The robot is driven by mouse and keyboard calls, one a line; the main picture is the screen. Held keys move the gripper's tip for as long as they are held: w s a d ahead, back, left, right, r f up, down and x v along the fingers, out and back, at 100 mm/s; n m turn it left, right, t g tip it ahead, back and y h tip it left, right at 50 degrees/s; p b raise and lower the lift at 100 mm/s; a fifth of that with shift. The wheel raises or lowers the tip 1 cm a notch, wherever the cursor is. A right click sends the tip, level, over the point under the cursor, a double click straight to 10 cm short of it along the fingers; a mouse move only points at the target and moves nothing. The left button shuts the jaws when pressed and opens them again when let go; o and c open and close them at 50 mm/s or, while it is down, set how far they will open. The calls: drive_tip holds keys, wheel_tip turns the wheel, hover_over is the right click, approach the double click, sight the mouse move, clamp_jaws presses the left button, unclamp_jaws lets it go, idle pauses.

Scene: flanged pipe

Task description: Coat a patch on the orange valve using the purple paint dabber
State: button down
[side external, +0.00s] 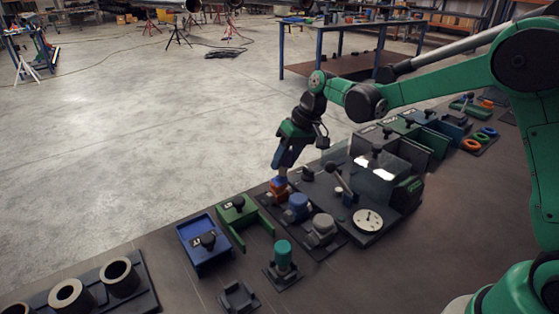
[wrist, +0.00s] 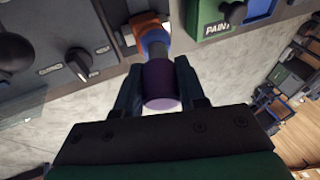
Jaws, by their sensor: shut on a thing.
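My gripper (wrist: 160,78) is shut on the purple dabber (wrist: 161,88), whose purple handle sits between the two fingers. Beyond the handle, a grey collar and a blue part (wrist: 155,40) lie against or just in front of the orange valve (wrist: 143,22). I cannot tell whether that blue is the dabber's head or paint on the valve. In the side view my gripper (side external: 286,157) points down at the orange valve (side external: 278,185). The dabber is hard to make out there, and any contact is hidden.
A blue valve (side external: 298,205) and a grey valve (side external: 322,226) stand close beside the orange one. A control panel with a gauge (side external: 367,220) is to the right. A teal dabber (side external: 283,254) stands nearer; an empty holder (side external: 238,297) and open green tray (side external: 237,212) are nearby.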

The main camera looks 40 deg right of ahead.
drive_tip(key=shift+s, duration=0.45)
drive_tip(key=w+r, duration=0.4)
drive_tip(key=r, duration=0.4)
idle(0.7)
